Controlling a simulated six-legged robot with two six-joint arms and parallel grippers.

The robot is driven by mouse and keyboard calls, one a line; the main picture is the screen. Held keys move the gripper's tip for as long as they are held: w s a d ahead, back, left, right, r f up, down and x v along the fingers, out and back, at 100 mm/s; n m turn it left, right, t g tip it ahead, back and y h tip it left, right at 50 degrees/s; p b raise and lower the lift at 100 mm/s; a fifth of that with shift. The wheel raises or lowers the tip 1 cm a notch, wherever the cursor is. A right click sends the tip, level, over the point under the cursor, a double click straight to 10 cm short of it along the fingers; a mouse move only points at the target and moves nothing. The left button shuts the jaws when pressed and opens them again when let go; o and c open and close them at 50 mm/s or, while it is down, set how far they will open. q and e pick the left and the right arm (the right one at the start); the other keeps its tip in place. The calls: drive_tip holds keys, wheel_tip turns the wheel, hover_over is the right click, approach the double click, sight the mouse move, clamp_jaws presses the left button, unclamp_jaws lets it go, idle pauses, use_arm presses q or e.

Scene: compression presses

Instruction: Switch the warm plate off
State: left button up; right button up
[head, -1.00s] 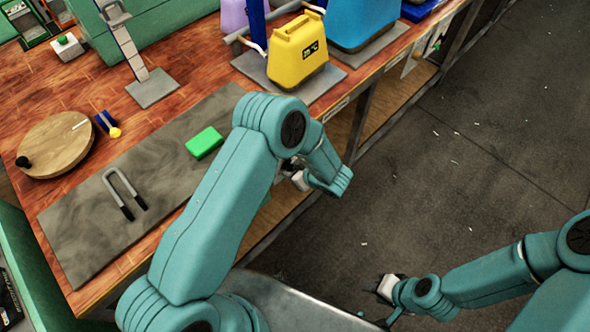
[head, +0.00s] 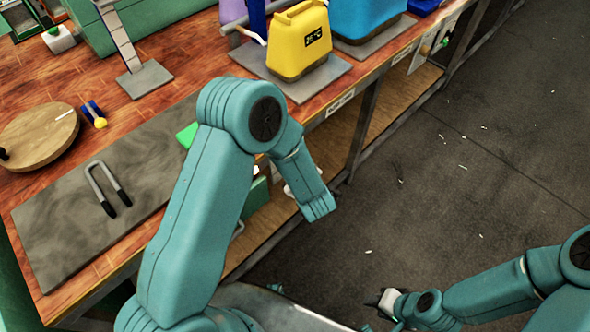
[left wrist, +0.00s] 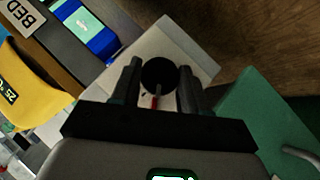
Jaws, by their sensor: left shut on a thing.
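In the left wrist view, a round black knob (left wrist: 159,74) with a red mark below it is on a pale box (left wrist: 187,45). My left gripper (left wrist: 157,82) is shut on the knob, one finger on each side. In the head view my left forearm hides this gripper and most of the box. A yellow unit (head: 298,42) with a °C display stands on a grey plate (head: 327,75) at the bench edge. I cannot tell which thing is the warm plate. My right gripper (head: 385,301) is low over the floor; its fingers are too small to read.
A green box (left wrist: 270,112) with a grey handle is close beside the pale box. The bench carries a grey mat (head: 60,235) with a U-shaped tool (head: 108,188), a round wooden board (head: 38,138) and a blue unit (head: 368,18).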

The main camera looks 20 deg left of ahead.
idle(0.3)
use_arm(q)
drive_tip(key=o, duration=1)
drive_tip(key=p+v, duration=0.1)
drive_tip(key=v, duration=1.5)
drive_tip(key=shift+s, duration=0.15)
